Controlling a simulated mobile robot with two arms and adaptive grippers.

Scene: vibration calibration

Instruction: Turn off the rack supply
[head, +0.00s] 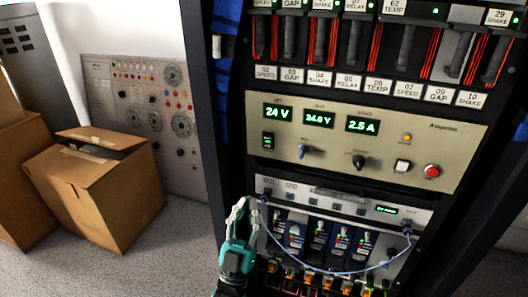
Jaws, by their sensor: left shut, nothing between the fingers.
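The rack supply (330,170) is a beige panel in the dark rack. Its green displays read 24 V, what looks like 24.0 V, and 2.5 A. A black rocker switch (268,142) with green light sits at its left, below the 24 V display. My left gripper (243,204) is shut and empty, below and left of the rocker switch, in front of the lower unit's left edge. My right gripper is not in view.
Below the supply, a grey unit (345,197) has a blue cable (300,264) looping across its front, close to my left gripper. Labelled modules with handles (407,45) fill the rack above. Cardboard boxes (105,195) and a knobbed panel (140,100) stand left; floor between is clear.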

